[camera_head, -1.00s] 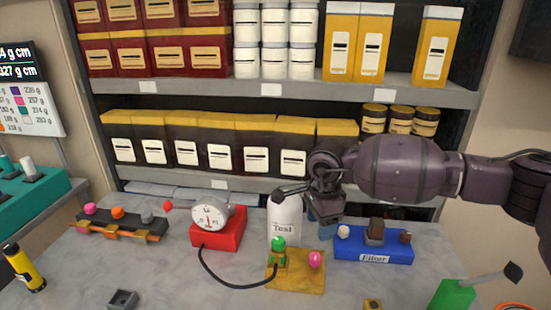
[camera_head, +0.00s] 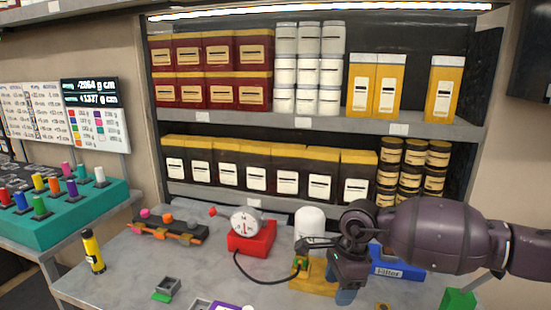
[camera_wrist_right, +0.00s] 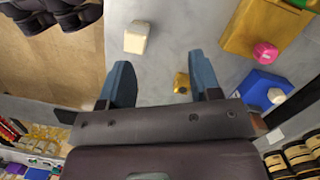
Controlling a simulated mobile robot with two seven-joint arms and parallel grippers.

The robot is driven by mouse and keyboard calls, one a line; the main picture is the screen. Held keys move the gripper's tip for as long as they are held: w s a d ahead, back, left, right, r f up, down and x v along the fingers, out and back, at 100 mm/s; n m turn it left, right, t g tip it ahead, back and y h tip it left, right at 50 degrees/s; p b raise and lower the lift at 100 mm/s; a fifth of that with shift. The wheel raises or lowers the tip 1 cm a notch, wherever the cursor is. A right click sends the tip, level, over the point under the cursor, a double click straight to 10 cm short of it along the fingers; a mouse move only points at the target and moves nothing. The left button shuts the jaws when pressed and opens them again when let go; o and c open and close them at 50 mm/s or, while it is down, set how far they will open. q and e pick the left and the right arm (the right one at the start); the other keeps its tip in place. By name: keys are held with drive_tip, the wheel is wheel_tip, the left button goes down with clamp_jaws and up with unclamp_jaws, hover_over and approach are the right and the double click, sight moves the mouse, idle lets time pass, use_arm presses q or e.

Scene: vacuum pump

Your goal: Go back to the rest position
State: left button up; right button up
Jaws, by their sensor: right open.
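In the head view the gripper hides part of the yellow block (camera_head: 310,287) and is left of the blue Filter block (camera_head: 408,264). The wrist view shows the yellow block (camera_wrist_right: 245,30) with its pink knob, and the blue block (camera_wrist_right: 256,90). My left gripper is in neither view.
A red gauge block (camera_head: 250,243) with a black hose and a white bottle (camera_head: 309,220) stand on the grey bench (camera_head: 205,262). A yellow-black cylinder (camera_head: 94,252) stands at the left. A small yellow piece (camera_wrist_right: 181,84) lies near the fingers in the wrist view. Stocked shelves (camera_head: 290,122) rise behind.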

drive_tip(key=s+a+r+m+y, duration=0.2)
drive_tip(key=s+a+m+y, duration=0.25)
drive_tip(key=a+y, duration=0.3)
drive_tip(key=s+a+r+m+y, duration=0.3)
drive_tip(key=s+a+y, duration=0.2)
drive_tip(key=a+y, duration=0.3)
drive_tip(key=w+d+r+m+t+h, duration=0.1)
drive_tip(key=w+d+r+m+t, duration=0.15)
drive_tip(key=m+t, duration=0.65)
drive_tip(key=w+d+r+m+t+h, duration=0.15)
drive_tip(key=d+m+t, duration=0.25)
drive_tip(key=m+t, duration=0.6)
drive_tip(key=s+d+f+m+g+h, duration=0.35)
drive_tip(key=d+f+m+h, duration=0.65)
drive_tip(key=d+m+h, duration=0.75)
drive_tip(key=s+d+f+m+g+y, duration=0.1)
drive_tip(key=s+d+f+m+g, duration=0.1)
drive_tip(key=s+f+m+g, duration=0.35)
drive_tip(key=s+d+f+m+g, duration=0.2)
drive_tip(key=s, duration=0.7)
drive_tip(key=s+d+f+m+g+y, duration=0.15)
drive_tip(key=s+f+m+g, duration=0.25)
drive_tip(key=s, duration=0.4)
drive_tip(key=w+f+t, duration=0.7)
drive_tip(key=f+t, duration=0.1)
drive_tip(key=f, duration=0.2)
drive_tip(key=shift+w+f+n, duration=0.25)
drive_tip(key=shift+f+n, duration=0.05)
drive_tip(key=shift+n, duration=0.15)
